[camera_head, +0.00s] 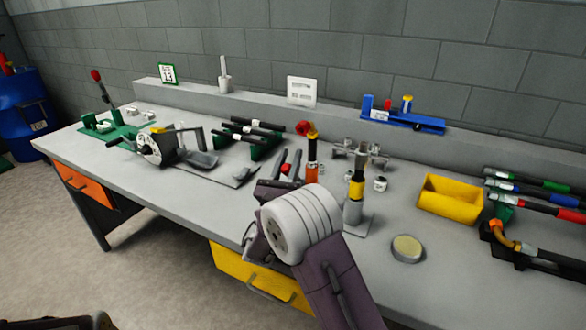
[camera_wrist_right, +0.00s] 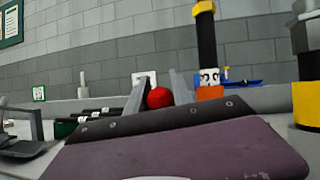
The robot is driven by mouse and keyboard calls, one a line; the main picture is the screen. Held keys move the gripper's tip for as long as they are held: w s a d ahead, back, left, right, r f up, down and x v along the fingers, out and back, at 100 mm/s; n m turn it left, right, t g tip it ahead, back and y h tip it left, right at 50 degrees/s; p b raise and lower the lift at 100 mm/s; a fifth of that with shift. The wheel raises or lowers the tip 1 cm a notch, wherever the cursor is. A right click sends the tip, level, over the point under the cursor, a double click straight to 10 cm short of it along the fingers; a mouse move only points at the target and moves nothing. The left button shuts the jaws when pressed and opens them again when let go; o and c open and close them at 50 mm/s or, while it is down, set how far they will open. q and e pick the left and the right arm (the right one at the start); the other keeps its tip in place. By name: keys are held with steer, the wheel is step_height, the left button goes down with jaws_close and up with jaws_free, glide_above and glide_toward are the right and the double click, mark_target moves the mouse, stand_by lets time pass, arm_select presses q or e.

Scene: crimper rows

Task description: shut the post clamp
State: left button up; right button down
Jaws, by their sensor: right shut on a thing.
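What the ball joins to is hidden, and I cannot tell how far the clamp is closed. My left gripper is not in view.
A second post (camera_head: 356,188) with a grey head stands close on the right. A yellow bin (camera_head: 450,199), a round tin (camera_head: 407,248) and a rack of coloured-handled tools (camera_head: 540,204) lie farther right. A grey lever tool (camera_head: 165,148) and green rack (camera_head: 250,135) are left.

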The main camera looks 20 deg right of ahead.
mark_target(285, 174)
steer(key=c, duration=1.4)
jaws_free()
steer(key=v, duration=0.9)
steer(key=shift+f+p, duration=0.1)
steer(key=shift+p, duration=0.2)
